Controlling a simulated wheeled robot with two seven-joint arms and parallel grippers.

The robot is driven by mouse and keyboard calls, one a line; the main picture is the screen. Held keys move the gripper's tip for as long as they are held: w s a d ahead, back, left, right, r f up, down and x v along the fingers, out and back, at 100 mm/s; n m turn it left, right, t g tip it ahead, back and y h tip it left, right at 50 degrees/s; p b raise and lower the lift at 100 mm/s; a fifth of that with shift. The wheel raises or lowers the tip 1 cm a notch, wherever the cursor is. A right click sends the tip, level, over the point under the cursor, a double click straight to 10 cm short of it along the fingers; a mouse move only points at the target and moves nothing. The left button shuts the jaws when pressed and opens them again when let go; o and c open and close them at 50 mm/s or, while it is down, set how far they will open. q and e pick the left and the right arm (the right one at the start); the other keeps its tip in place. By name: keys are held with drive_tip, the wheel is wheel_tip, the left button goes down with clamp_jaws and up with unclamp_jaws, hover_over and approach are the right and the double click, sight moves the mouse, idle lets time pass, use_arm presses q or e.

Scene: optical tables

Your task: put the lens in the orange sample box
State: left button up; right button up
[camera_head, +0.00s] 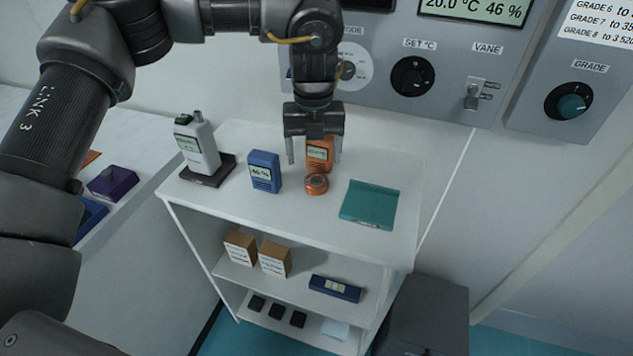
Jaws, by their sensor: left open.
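My left gripper (314,154) is open and points down over the white shelf top. In the picture its two fingers stand on either side of an upright orange device (320,149) with a small display; I cannot tell their exact depth. A small round copper-orange piece (316,184) lies just in front of this device. I cannot tell whether it is the lens, and no clear glass disc shows elsewhere. At the far left, an orange piece (92,157), perhaps the orange sample box, shows partly behind my arm on a white bench. My right gripper is out of view.
The shelf top (275,217) also bears a blue meter (264,171), a white handheld instrument (198,147) on a dark base and a teal flat case (369,204). Purple (112,182) and blue (88,220) boxes stand on the left bench. A grey control panel (445,60) rises behind.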

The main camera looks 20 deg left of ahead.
sight(317, 180)
use_arm(q)
drive_tip(key=shift+f, duration=0.6)
drive_tip(key=shift+d+f, duration=0.15)
drive_tip(key=shift+s+f, duration=0.15)
drive_tip(key=shift+f, duration=0.25)
drive_tip(key=f, duration=0.1)
drive_tip(key=f+p, duration=0.1)
drive_tip(key=f, duration=0.1)
drive_tip(key=shift+d+f, duration=0.2)
drive_tip(key=shift+f, duration=0.35)
drive_tip(key=c, duration=1.2)
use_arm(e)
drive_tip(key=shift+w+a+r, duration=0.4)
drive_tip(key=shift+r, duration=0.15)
